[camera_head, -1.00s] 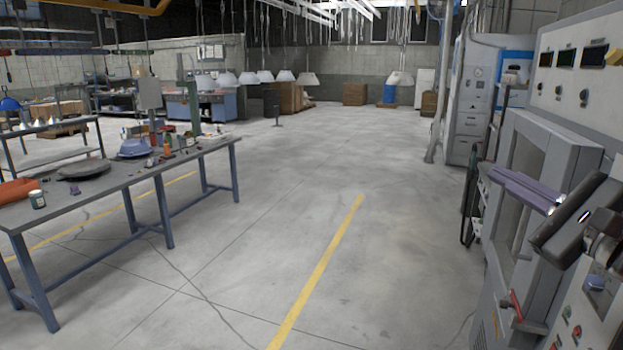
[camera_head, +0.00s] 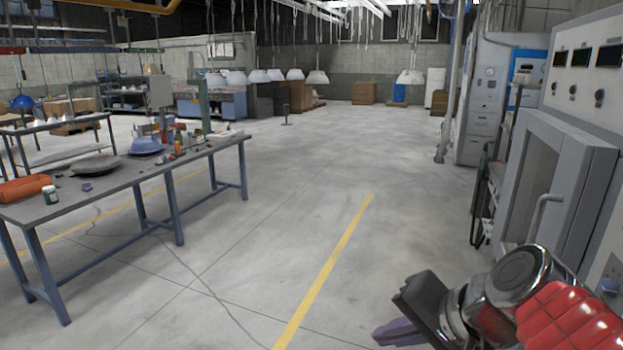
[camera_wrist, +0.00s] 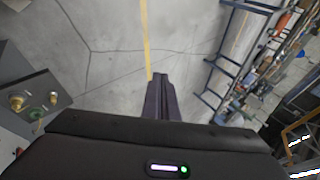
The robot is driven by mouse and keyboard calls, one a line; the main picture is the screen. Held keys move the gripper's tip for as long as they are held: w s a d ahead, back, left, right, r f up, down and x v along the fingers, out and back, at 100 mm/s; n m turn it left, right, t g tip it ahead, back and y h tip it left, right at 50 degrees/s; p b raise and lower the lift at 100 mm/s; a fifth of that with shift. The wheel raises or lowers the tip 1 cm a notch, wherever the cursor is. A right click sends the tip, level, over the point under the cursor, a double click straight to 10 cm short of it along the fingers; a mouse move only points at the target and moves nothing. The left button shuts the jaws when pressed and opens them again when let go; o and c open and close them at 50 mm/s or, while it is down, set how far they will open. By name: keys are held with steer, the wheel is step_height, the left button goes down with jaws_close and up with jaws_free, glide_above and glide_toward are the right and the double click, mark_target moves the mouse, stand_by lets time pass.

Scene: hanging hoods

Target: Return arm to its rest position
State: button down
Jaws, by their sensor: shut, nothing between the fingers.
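My gripper (camera_head: 398,332) is low at the right of the head view, in front of the grey machine, with its dark fingers pointing left. My red and chrome arm links trail off to the lower right. In the wrist view my gripper (camera_wrist: 160,80) points out over bare concrete floor with its fingers together. Nothing is held between them.
A grey oven-like machine (camera_head: 575,180) with a handle stands close at the right.

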steer(key=s+d+f+n+g+h, duration=0.1)
steer(key=s+d+f+n+h, duration=0.2)
steer(key=s+f+n, duration=0.4)
steer(key=shift+s+d+f+n+h, duration=0.15)
steer(key=shift+s+d+n+h, duration=0.25)
steer(key=shift+h, duration=0.5)
steer(key=shift+s, duration=0.1)
